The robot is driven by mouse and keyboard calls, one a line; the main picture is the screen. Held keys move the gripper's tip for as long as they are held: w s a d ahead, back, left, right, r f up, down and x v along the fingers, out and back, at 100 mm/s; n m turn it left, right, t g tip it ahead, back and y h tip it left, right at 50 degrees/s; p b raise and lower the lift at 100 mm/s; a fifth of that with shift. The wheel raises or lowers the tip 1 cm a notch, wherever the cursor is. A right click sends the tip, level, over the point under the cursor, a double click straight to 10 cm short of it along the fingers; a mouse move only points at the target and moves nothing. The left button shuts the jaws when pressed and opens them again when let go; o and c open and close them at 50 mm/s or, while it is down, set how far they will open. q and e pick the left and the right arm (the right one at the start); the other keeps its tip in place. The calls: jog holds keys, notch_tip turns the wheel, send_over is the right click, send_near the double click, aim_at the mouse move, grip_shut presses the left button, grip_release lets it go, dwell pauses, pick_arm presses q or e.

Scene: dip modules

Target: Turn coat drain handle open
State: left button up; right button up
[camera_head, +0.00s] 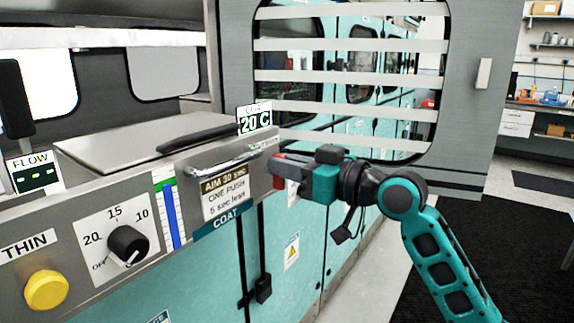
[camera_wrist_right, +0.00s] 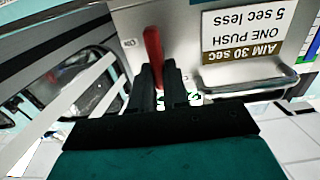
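The coat drain handle is a small red lever on the metal front of the coat unit. In the right wrist view, which is upside down, the red handle (camera_wrist_right: 153,48) stands out between the dark fingers. My right gripper (camera_wrist_right: 160,80) has its fingers close together on either side of it, with no clear gap. In the head view my right gripper (camera_head: 284,168) is at the right end of the unit's front, beside the COAT label (camera_head: 226,220); a bit of red shows at its fingertips. My left gripper is not in view.
A metal bar handle (camera_head: 222,160) and an instruction label (camera_head: 224,194) are left of my right gripper. A black dial (camera_head: 127,244) and yellow button (camera_head: 46,290) are further left. A grey slatted panel (camera_head: 350,44) stands behind. Open floor lies to the right.

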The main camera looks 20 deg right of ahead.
grip_shut()
